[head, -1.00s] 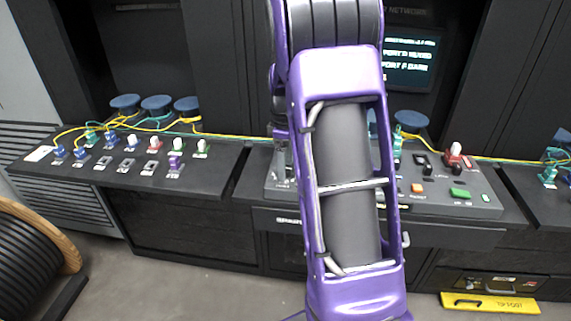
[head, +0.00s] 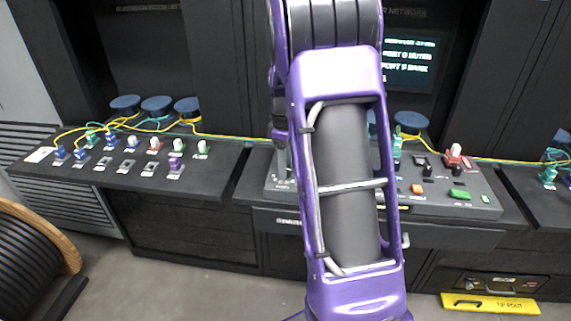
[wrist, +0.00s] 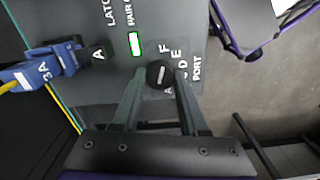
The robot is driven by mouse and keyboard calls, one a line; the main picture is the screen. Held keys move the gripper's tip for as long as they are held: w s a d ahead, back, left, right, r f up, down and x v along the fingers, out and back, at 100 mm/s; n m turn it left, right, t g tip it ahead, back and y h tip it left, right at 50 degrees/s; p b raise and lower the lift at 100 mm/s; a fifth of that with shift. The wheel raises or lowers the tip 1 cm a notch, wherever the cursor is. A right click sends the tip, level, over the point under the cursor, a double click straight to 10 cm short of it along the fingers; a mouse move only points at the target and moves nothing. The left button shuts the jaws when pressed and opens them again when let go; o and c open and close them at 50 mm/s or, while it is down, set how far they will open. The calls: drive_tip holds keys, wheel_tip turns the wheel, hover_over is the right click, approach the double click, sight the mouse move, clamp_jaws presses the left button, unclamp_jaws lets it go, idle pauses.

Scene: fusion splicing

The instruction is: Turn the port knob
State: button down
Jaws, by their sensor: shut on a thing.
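The port knob (wrist: 159,74) is a round black dial with a pale pointer line, on the grey panel in the wrist view. The letters A, C, D, E and F and the word PORT are printed around it; part of the ring is hidden by my gripper. My gripper (wrist: 160,85) is shut on the knob, with one finger on each side. The pointer line lies roughly towards the letter F. In the head view my purple arm hides the knob; the screen (head: 410,64) behind shows small lines of text, including PORT.
A blue connector marked 3A (wrist: 35,74) with a yellow cable sits left of the knob, and a lit green indicator (wrist: 134,44) is above it. In the head view, the splicer console (head: 485,207) carries an orange button (head: 417,189) and a green button (head: 460,195).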

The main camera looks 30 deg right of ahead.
drive_tip(key=m+p, duration=0.1)
drive_tip(key=m, duration=0.4)
drive_tip(key=shift+m, duration=0.4)
drive_tip(key=m+p, duration=0.1)
drive_tip(key=m, duration=0.4)
drive_tip(key=shift+m+p, duration=0.3)
drive_tip(key=shift+c, duration=2.2)
unclamp_jaws()
wheel_tip(320, 180, up, 17)
drive_tip(key=shift+r, duration=0.2)
